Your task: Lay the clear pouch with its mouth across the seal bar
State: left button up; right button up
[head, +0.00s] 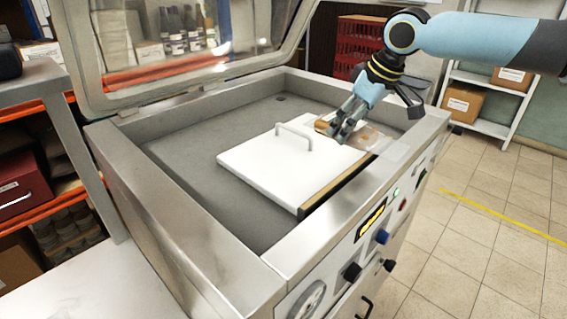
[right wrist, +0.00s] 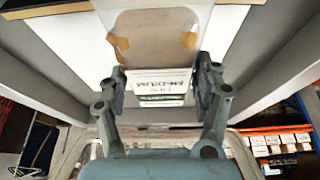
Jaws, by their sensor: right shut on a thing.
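The clear pouch (head: 391,149) lies at the right end of the white plate (head: 262,166) in the open chamber. Brown patches show in it. Its clear near end reaches past the seal bar (head: 336,186), the dark and tan strip along the plate's front edge; whether it touches the bar is unclear. My right gripper (head: 341,133) is shut on the pouch from above. In the right wrist view the pouch (right wrist: 152,22) spreads beyond the fingers, and a white label reading MEDIUM (right wrist: 160,88) shows between them. My left gripper is out of view.
The plate has a raised metal handle (head: 296,134) left of my right gripper. The steel chamber rim (head: 215,258) surrounds the plate, and the clear lid (head: 190,62) stands open at the back. The chamber floor left of the plate is bare.

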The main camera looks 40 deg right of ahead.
jog(key=w+a+f, duration=0.2)
jog(key=w+a, duration=0.1)
jog(key=shift+f, duration=0.15)
jog(key=w+a+f, duration=0.3)
jog(key=w+a, duration=0.1)
jog(key=shift+w+f, duration=0.35)
jog(key=shift+w, duration=0.05)
jog(key=shift+w+a+f, duration=0.2)
jog(key=shift+w, duration=0.05)
jog(key=shift+w+a+f, duration=0.1)
jog(key=shift+f, duration=0.2)
notch_tip(320, 180, down, 3)
jog(key=shift+f+p, duration=0.2)
jog(key=shift+p, duration=0.1)
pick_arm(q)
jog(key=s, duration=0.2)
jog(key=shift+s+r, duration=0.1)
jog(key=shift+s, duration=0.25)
pick_arm(e)
jog(key=shift+f, duration=0.1)
jog(key=o, duration=1.3)
jog(key=shift+f, duration=0.1)
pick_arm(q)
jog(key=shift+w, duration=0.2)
pick_arm(e)
jog(key=shift+o, duration=0.2)
